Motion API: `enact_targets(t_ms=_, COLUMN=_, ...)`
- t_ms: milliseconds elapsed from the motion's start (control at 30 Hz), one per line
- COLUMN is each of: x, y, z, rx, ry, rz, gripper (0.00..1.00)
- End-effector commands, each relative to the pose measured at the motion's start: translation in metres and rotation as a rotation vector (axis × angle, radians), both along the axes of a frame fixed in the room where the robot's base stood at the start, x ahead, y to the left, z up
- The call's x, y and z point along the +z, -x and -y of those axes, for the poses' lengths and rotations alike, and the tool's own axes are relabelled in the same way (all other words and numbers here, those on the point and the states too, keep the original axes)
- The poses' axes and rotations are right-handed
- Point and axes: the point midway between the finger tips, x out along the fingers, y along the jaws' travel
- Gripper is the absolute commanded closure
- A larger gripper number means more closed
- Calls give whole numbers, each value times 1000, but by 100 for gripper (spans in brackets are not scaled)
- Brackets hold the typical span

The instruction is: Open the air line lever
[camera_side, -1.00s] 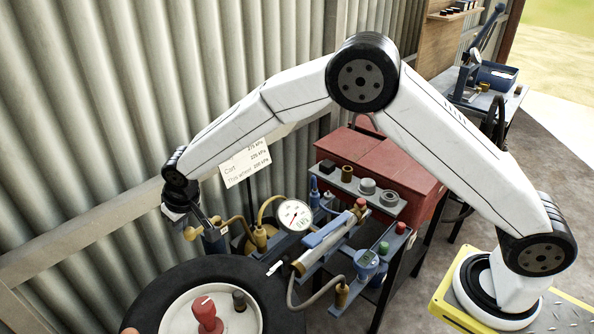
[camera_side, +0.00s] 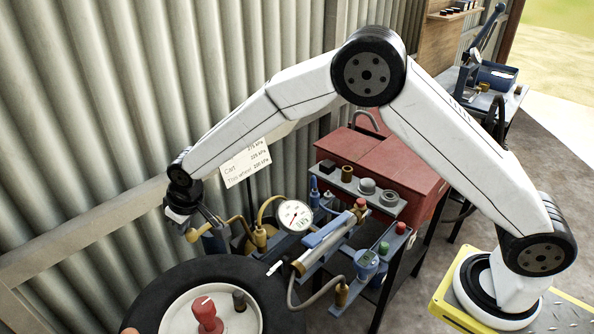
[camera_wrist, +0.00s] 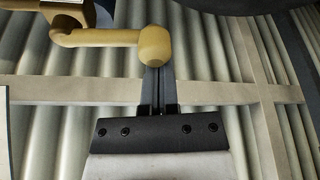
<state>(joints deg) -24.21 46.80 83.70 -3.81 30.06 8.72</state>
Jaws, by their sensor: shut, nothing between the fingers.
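The brass-coloured air line lever (camera_side: 212,229) has a round knob at its left end and sits beside the tyre, in front of the corrugated wall. In the wrist view the lever (camera_wrist: 100,38) runs across the upper left, its knob (camera_wrist: 153,46) near the middle. My gripper (camera_side: 216,219) is shut and empty, right at the lever. In the wrist view my gripper's fingers (camera_wrist: 154,75) are together, and their tips are hidden at the knob. I cannot tell whether they touch it.
A tyre (camera_side: 144,290) with a red knob (camera_side: 206,315) on its wheel lies in front. A dial gauge (camera_side: 295,215), a blue-and-brass pump (camera_side: 325,236) and hoses crowd the right. A red toolbox (camera_side: 385,170) stands behind. A written card (camera_side: 245,163) is near my forearm.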

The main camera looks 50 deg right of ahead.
Motion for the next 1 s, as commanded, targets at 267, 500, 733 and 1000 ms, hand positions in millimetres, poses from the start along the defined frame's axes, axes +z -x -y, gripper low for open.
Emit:
enact_targets(t_ms=267, x=0, y=12, z=0, rx=147, ry=1, rz=-1, gripper=100)
enact_targets(t_ms=500, x=0, y=23, z=2, rx=300, ry=0, rz=-1, gripper=100)
enact_targets(t_ms=733, x=0, y=34, z=4, rx=446, ry=0, rz=-1, gripper=100)
enact_targets(t_ms=1000, x=0, y=46, z=10, rx=619, ry=-1, rz=-1, gripper=100)
